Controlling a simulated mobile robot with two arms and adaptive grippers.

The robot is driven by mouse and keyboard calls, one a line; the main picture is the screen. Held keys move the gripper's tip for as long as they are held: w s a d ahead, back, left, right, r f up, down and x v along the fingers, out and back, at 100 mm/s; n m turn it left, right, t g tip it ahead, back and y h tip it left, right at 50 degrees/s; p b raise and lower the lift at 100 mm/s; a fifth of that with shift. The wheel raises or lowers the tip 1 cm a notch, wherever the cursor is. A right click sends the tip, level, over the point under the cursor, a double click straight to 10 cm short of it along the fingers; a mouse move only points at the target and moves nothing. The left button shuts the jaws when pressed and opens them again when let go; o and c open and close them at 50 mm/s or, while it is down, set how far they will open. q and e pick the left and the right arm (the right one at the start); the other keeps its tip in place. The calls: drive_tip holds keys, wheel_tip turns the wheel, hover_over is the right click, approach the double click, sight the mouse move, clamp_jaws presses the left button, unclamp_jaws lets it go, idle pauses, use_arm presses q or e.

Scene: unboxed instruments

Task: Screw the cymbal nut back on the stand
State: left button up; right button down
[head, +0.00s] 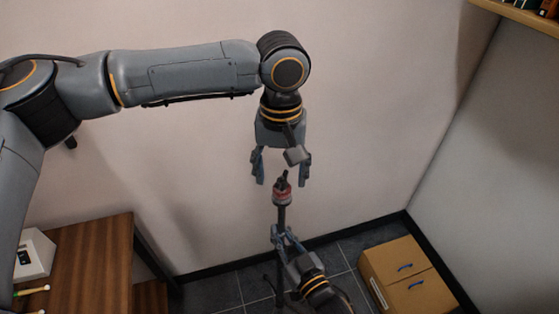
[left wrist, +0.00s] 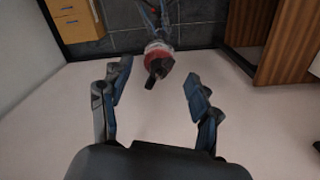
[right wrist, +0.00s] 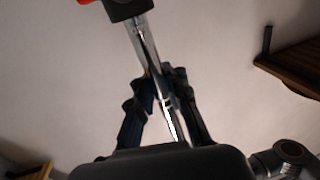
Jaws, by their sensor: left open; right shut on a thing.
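The cymbal stand (head: 282,215) is a thin upright pole with red and pale washers (head: 282,197) near its top. A small dark piece, which looks like the cymbal nut (head: 281,184), sits at the top; I cannot tell whether it is threaded on. My left gripper (head: 282,180) points down, open, its fingers apart on either side of the top. The left wrist view shows the dark piece (left wrist: 155,70) between and beyond the open fingers. My right gripper (head: 279,234) is shut on the pole below the washers. The right wrist view shows the chrome pole (right wrist: 145,45) between its fingers.
A cardboard box (head: 408,275) stands on the dark tiled floor at the right. A wooden table (head: 95,255) at the left bears a white box (head: 36,257) and drumsticks (head: 33,291). A shelf (head: 520,12) is at the upper right. The wall behind is bare.

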use_arm(q)
drive_tip(key=shift+c, duration=0.5)
use_arm(e)
drive_tip(key=shift+s+f, duration=0.15)
drive_tip(key=shift+f, duration=0.15)
use_arm(q)
clamp_jaws()
use_arm(e)
drive_tip(key=shift+d, duration=0.15)
use_arm(q)
drive_tip(key=m, duration=0.5)
drive_tip(key=shift+f, duration=0.1)
drive_tip(key=m, duration=0.4)
use_arm(e)
drive_tip(key=shift+d, duration=0.1)
use_arm(q)
drive_tip(key=m, duration=0.7)
drive_tip(key=shift+m, duration=0.4)
use_arm(e)
drive_tip(key=shift+r, duration=0.15)
use_arm(q)
drive_tip(key=shift+c, duration=2.4)
unclamp_jaws()
drive_tip(key=shift+a, duration=0.1)
drive_tip(key=shift+o, duration=1.2)
drive_tip(key=shift+s, duration=0.1)
